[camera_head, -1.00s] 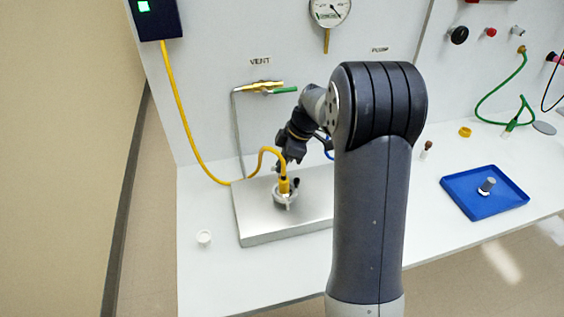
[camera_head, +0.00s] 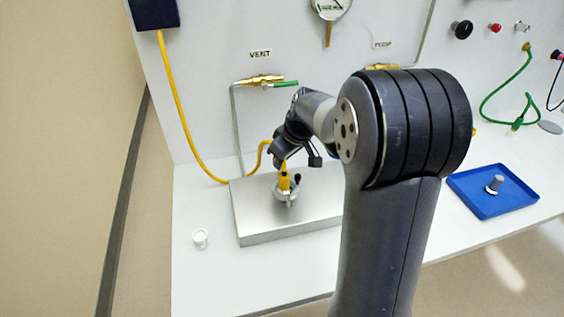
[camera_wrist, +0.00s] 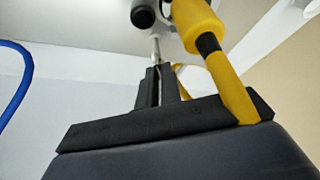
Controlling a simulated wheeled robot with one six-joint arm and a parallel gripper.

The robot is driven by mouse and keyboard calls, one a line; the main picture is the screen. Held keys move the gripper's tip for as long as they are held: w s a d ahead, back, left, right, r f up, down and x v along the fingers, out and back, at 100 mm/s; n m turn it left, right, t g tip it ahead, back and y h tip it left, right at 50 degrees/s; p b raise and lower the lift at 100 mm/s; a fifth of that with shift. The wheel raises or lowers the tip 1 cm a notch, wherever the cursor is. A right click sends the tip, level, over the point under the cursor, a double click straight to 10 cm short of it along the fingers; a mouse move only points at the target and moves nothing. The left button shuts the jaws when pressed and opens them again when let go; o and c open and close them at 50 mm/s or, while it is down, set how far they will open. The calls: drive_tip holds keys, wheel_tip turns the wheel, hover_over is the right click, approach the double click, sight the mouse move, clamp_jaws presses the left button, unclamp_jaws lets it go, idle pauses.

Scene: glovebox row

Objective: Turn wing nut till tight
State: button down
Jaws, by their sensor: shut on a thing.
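A silver clamp (camera_head: 286,196) with a yellow gauge-head plug (camera_head: 284,181) upright in it sits on a metal plate (camera_head: 262,232). In the wrist view the yellow plug (camera_wrist: 197,25) is at top centre-right, beside a dark knob (camera_wrist: 143,15). My gripper (camera_head: 287,163) is just behind and above the clamp in the head view. In the wrist view its two narrow fingers (camera_wrist: 157,72) are closed on a slim silver piece, the wing nut (camera_wrist: 155,47). The wing nut's wings are mostly hidden between the fingers, so its tightness cannot be seen.
A yellow cable (camera_head: 187,137) runs from a dark box (camera_head: 153,12) to the plug, close to my gripper. A white cap (camera_head: 200,238) lies left of the plate. A blue tray (camera_head: 484,206) stands right. My arm hides the table's middle.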

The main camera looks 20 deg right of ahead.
drive_tip(key=m, duration=0.2)
drive_tip(key=m+h, duration=0.1)
drive_tip(key=m, duration=0.1)
drive_tip(key=m+h, duration=0.1)
drive_tip(key=m, duration=0.1)
drive_tip(key=shift+s+a+t, duration=0.1)
drive_tip(key=shift+a+t, duration=0.2)
drive_tip(key=shift+t, duration=0.1)
drive_tip(key=m+h, duration=0.1)
drive_tip(key=m, duration=0.1)
drive_tip(key=m+h+b, duration=0.1)
drive_tip(key=m, duration=0.3)
drive_tip(key=shift+a+f+m+g+h, duration=0.1)
drive_tip(key=shift+a+m+g+h, duration=0.2)
drive_tip(key=shift+h, duration=0.1)
drive_tip(key=m, duration=0.2)
drive_tip(key=m+g+h+b, duration=0.1)
drive_tip(key=m, duration=0.1)
drive_tip(key=m+g, duration=0.1)
drive_tip(key=m, duration=0.1)
drive_tip(key=shift+w+a+m+h, duration=0.15)
drive_tip(key=shift+w+m+h, duration=0.15)
drive_tip(key=m+g, duration=0.1)
drive_tip(key=m, duration=0.1)
drive_tip(key=m+g, duration=0.1)
drive_tip(key=m, duration=0.2)
drive_tip(key=shift+w+h, duration=0.2)
drive_tip(key=shift+h, duration=0.1)
drive_tip(key=shift+m, duration=0.4)
